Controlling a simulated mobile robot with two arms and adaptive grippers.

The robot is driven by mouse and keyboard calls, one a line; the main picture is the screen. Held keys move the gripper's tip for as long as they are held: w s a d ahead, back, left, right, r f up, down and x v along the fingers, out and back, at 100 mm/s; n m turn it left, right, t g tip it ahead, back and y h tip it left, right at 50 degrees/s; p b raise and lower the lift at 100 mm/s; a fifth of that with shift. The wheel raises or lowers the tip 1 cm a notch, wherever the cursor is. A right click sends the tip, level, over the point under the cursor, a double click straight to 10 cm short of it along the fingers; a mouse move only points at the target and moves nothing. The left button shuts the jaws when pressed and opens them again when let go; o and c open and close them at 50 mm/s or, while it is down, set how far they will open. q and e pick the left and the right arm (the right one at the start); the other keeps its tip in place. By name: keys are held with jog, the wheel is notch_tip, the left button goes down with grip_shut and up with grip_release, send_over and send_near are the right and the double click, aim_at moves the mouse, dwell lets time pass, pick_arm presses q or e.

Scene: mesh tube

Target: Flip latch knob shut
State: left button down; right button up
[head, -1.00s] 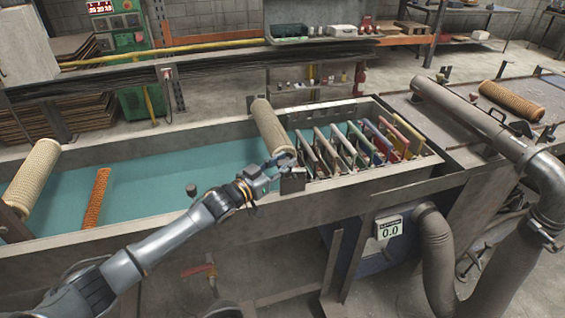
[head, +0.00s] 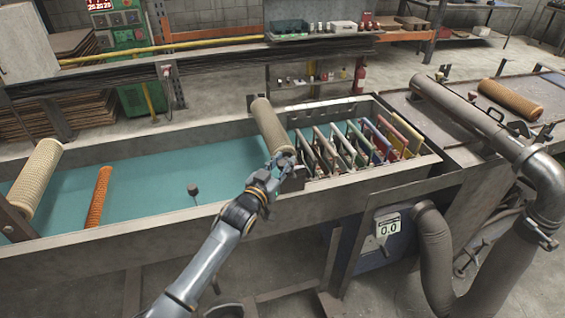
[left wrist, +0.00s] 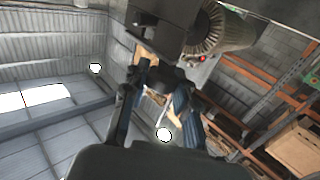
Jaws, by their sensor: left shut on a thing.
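My left gripper (head: 283,160) is at the near end of the beige mesh tube (head: 270,126) that lies across the trough. In the left wrist view its fingers (left wrist: 161,80) are closed around a small dark piece, apparently the latch knob (left wrist: 155,97). The tube's ribbed end (left wrist: 207,32) and a dark grey bracket (left wrist: 160,22) sit just beyond the fingers. In the head view the gripper hides the held knob and most of its latch. Another dark knob on a thin stem (head: 193,189) stands at the trough's front, left of my arm. My right gripper is not in view.
The long trough (head: 130,222) has a teal floor. Several coloured frames (head: 368,142) stand in its right part. A beige mesh tube (head: 36,176) and an orange one (head: 98,196) lie at left. A large grey pipe (head: 470,118) runs at right.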

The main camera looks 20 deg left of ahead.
pick_arm(q)
jog(key=c, duration=1)
grip_release()
jog(key=shift+r, duration=0.1)
jog(key=shift+s, duration=0.1)
jog(key=shift+s, duration=0.25)
jog(key=s, duration=0.3)
jog(key=s+a, duration=0.1)
jog(key=s, duration=0.3)
jog(key=s+a, duration=0.1)
jog(key=s, duration=0.3)
jog(key=shift+s, duration=0.1)
